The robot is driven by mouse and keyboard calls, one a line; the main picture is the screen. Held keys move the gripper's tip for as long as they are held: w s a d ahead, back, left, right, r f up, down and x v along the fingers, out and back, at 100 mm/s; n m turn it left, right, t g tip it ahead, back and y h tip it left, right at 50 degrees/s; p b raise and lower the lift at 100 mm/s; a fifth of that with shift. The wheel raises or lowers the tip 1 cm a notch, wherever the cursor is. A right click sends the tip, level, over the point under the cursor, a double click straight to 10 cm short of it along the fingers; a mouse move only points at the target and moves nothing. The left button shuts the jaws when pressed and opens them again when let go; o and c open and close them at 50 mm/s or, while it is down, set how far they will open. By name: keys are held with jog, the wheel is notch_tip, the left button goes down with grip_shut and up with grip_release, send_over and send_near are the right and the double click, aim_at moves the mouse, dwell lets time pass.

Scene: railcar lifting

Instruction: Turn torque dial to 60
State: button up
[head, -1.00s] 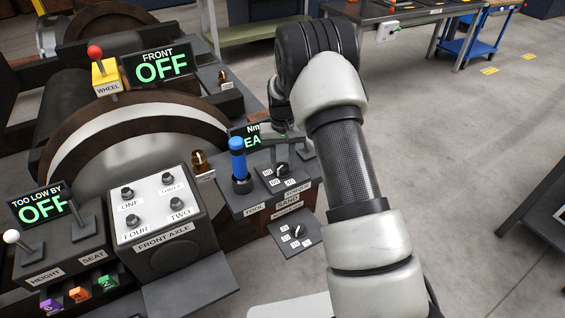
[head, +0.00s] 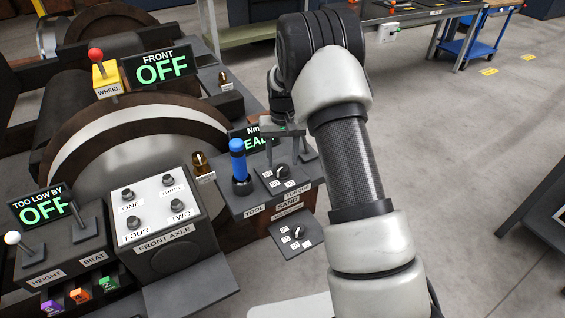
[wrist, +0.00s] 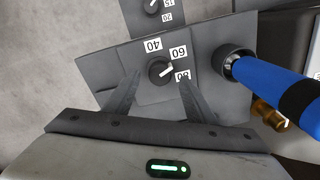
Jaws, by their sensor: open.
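The torque dial (wrist: 160,71) is a round black knob with a white pointer line on a dark grey panel, marked 40, 60 and 80 in the wrist view. Its pointer slants to the upper right, toward the side with 60 and 80; I cannot tell its exact setting. It also shows in the head view (head: 281,172), beside the blue-handled tool. My gripper (wrist: 159,76) is open, with one finger on each side of the knob. A gap shows around the knob; I cannot tell how high the fingertips are above the panel.
The blue-handled tool (wrist: 275,85) stands upright close to the right finger. A second dial panel (head: 297,236) lies in front. The Nm display (head: 258,140) is partly covered by my gripper. The front axle box (head: 160,215) stands to the left.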

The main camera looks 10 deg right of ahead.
aim_at(282, 167)
notch_tip(282, 167, up, 14)
jog(key=p, duration=0.2)
jog(key=shift+r, duration=0.2)
